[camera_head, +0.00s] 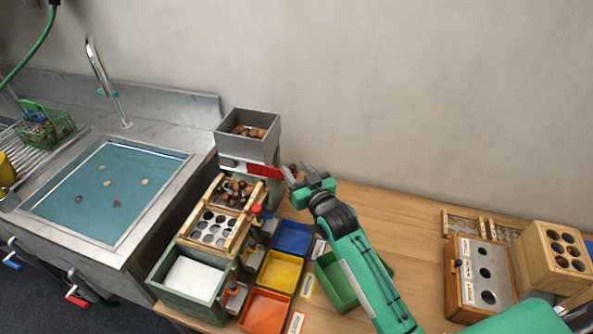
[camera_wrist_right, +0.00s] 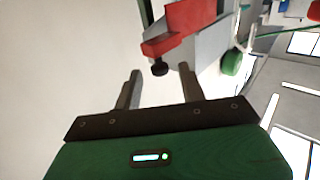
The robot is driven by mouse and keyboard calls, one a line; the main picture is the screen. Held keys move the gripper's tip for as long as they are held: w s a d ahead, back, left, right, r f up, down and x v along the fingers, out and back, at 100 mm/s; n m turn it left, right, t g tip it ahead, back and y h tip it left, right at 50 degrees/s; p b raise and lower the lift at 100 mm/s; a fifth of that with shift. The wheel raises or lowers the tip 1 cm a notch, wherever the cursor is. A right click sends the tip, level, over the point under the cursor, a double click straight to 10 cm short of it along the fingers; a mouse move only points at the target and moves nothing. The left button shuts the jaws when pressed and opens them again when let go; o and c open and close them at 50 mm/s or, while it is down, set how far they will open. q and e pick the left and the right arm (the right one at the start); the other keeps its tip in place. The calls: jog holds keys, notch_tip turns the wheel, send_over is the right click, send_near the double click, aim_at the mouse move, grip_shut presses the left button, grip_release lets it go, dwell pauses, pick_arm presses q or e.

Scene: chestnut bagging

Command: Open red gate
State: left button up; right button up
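The red gate (camera_head: 266,171) is a flat red plate at the bottom of a grey hopper (camera_head: 262,146) that holds chestnuts. In the right wrist view the red gate (camera_wrist_right: 180,30) ends in a bracket with a dark knob (camera_wrist_right: 159,69). My right gripper (camera_head: 291,174) is at the gate's right end. In the right wrist view my right gripper (camera_wrist_right: 158,82) is open, with its two fingers apart. The knob lies just beyond the fingertips, roughly between them, and I see no finger closed on it. My left gripper is not in view.
Below the hopper stands a wooden sorting rack (camera_head: 212,228) with chestnuts in its upper part. Blue (camera_head: 292,239), yellow (camera_head: 279,271), orange (camera_head: 265,311) and green (camera_head: 338,286) bins stand beside it. A sink (camera_head: 104,191) is at left. Wooden blocks (camera_head: 480,278) stand at right.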

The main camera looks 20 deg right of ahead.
jog(key=shift+s+d+f, duration=0.1)
jog(key=shift+s+f, duration=0.05)
jog(key=shift+s, duration=0.35)
jog(key=s+d+b, duration=0.2)
jog(key=s+b, duration=0.1)
jog(key=s, duration=0.9)
jog(key=shift+s+d, duration=0.2)
jog(key=shift+s, duration=0.1)
dwell(0.4)
